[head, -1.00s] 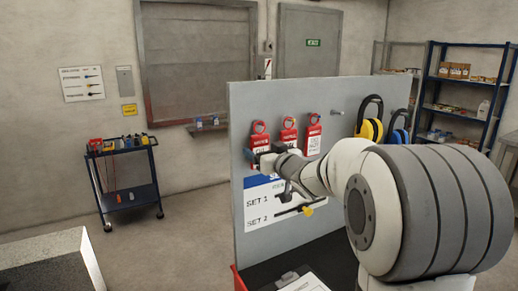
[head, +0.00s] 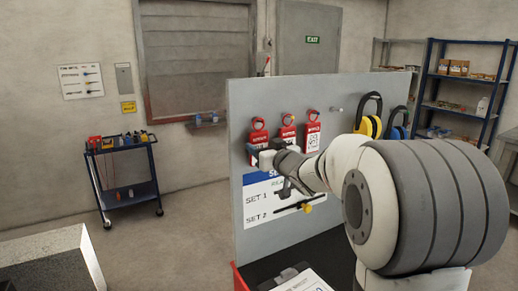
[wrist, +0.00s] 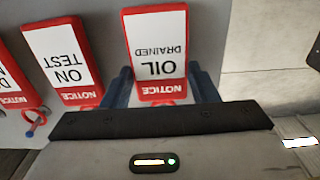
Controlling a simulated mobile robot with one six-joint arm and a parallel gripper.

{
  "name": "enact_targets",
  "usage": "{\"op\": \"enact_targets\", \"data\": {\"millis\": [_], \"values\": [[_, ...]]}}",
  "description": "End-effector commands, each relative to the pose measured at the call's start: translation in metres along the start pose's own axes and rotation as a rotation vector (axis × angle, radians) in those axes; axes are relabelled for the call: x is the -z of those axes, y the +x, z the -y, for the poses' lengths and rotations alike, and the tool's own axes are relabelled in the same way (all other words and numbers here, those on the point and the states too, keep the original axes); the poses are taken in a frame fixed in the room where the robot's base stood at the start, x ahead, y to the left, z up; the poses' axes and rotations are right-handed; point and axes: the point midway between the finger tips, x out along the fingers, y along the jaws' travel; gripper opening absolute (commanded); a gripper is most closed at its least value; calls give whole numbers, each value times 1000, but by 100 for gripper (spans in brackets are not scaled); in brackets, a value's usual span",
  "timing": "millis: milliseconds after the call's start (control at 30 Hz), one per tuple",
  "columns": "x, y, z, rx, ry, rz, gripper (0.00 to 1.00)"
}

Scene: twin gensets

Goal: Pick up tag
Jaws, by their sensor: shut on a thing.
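Three red-and-white notice tags hang in a row on the grey board in the head view. The leftmost tag (head: 258,134) reads "OIL DRAINED" in the wrist view (wrist: 158,45), where it appears upside down. My gripper (head: 257,153) is at this tag's lower part. In the wrist view my gripper (wrist: 163,82) has its blue fingers on either side of the tag, shut on it. The middle tag (head: 288,134) reads "ON TEST" in the wrist view (wrist: 66,60). The right tag (head: 313,130) hangs beside it. The gripper hides part of the held tag.
The grey board (head: 350,103) also carries an empty peg (head: 336,109), yellow (head: 370,122) and blue headphones-like items (head: 398,125), and a SET 1 / SET 2 sign (head: 262,208). A cart (head: 124,180) stands at the left. Open floor lies left of the board.

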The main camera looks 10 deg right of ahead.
Motion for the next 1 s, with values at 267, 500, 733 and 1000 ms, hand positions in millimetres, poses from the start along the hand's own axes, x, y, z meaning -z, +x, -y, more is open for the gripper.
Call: {"op": "enact_targets", "data": {"millis": [267,500,733,1000], "values": [[11,0,0,0,-2,-2,32],[14,-34,-1,-3,-2,-1,32],[15,-91,-1,-5,-2,-3,32],[15,-151,-2,-6,-1,-1,32]]}}
